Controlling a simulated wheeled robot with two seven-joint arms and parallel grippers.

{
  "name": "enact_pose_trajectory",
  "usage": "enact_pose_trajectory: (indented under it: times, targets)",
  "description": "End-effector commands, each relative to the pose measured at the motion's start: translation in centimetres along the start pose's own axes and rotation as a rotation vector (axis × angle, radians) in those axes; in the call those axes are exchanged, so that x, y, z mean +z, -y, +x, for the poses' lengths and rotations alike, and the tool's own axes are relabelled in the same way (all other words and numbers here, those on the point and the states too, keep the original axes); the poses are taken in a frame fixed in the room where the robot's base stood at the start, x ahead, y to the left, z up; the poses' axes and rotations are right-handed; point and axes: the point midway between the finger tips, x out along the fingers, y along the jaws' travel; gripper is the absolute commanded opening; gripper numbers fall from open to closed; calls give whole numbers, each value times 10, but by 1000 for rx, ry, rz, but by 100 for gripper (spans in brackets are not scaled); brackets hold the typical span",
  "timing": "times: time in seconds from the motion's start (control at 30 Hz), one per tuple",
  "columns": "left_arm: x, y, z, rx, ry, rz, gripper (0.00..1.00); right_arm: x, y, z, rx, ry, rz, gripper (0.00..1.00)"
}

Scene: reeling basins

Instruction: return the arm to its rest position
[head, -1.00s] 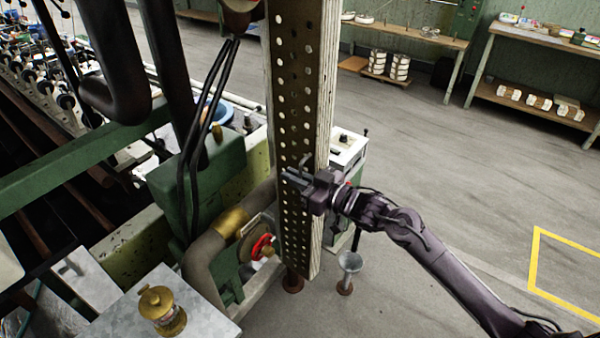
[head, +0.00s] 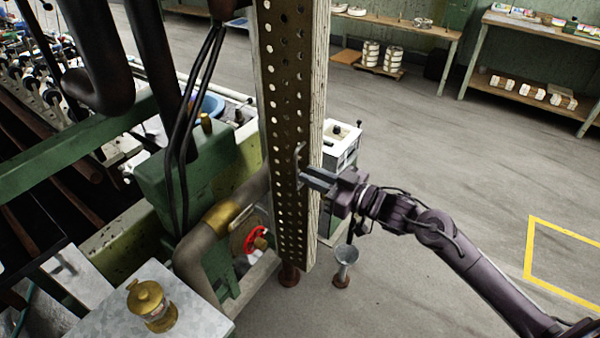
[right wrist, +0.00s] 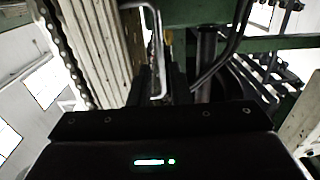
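My right arm comes in from the lower right in the head view. Its right gripper (head: 308,178) points left at the perforated post (head: 285,110), just to the right of its holed face. The two fingers appear apart, with nothing clearly held between them. A thin bent metal hook (head: 299,158) is at the post near the fingertips. In the right wrist view the hook (right wrist: 159,50) rises in front of the dark fingers (right wrist: 160,85); whether it touches them I cannot tell. My left gripper is not in view.
A red handwheel (head: 254,243), a brown pipe (head: 195,260) and a green machine housing (head: 190,165) stand left of the post. A grey funnel (head: 346,256) stands below the gripper. A brass pot (head: 150,303) sits at lower left. Open floor (head: 430,150) lies to the right.

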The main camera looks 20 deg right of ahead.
Motion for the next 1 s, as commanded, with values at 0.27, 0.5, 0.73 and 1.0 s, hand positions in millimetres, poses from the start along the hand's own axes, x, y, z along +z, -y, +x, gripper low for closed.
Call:
enact_pose_trajectory:
  times: [0.27,0.5,0.73,1.0]
  targets:
    - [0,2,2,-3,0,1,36,-1,0,-10,-1,-1,-2,17]
    - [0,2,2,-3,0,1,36,-1,0,-10,-1,0,-1,17]
    - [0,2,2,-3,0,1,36,16,-10,-12,33,19,11,17]
    - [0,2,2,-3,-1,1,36,165,-60,-46,280,225,93,17]
